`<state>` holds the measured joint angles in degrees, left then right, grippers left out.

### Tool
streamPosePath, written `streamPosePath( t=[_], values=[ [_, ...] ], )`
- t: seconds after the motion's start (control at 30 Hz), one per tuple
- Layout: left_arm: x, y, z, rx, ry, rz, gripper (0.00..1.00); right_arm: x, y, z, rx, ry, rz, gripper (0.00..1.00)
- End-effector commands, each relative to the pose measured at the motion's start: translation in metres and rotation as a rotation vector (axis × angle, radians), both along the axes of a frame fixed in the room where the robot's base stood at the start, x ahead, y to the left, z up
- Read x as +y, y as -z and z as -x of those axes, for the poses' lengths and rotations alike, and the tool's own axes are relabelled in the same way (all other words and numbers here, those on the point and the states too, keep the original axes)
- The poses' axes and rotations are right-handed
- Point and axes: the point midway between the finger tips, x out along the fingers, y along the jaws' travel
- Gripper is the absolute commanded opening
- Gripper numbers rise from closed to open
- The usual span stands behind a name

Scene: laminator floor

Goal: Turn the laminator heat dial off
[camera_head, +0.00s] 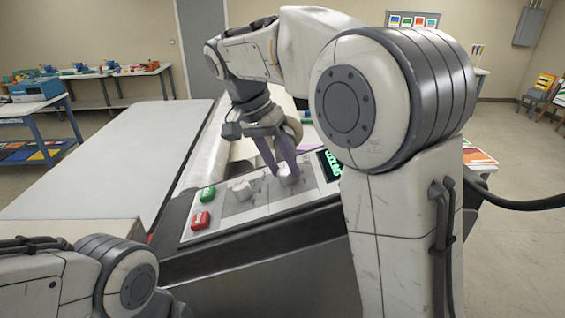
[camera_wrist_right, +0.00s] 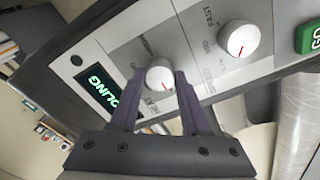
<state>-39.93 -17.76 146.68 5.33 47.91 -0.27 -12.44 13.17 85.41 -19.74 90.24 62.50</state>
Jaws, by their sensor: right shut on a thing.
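The laminator's heat dial (camera_wrist_right: 159,74) is a round white knob with a red pointer mark, on a pale control panel (camera_wrist_right: 190,62). In the wrist view the mark points to the lower right, and part of its printed scale is hidden. My right gripper (camera_wrist_right: 162,85) has its two purple fingers on either side of this dial, shut on it. In the head view my right gripper (camera_head: 280,170) comes down from above onto the dial (camera_head: 288,178). My left gripper is out of view.
A second dial (camera_head: 243,190), a green button (camera_head: 207,194) and a red button (camera_head: 200,220) sit left of the heat dial. A dark display (camera_head: 329,165) with green letters is to its right. A long pale table bed (camera_head: 110,160) extends left; a blue-framed bench (camera_head: 40,103) stands beyond.

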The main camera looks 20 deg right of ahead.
Motion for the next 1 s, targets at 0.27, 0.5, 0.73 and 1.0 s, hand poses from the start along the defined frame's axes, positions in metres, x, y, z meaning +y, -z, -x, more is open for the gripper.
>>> streamPosePath(
  t=[0.27,0.5,0.73,1.0],
  values=[
    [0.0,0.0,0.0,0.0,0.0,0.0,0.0,0.0,0.0,0.0,0.002,-0.004,-0.001,0.0],
    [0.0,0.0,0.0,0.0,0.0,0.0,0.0,0.0,0.0,0.0,0.002,-0.003,-0.001,0.77],
    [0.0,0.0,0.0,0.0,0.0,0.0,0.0,0.0,-0.001,0.0,0.001,-0.002,0.0,0.77],
    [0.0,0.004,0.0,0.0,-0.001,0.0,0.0,0.012,-0.027,-0.003,-0.003,-0.003,-0.001,0.77]
  ],
)
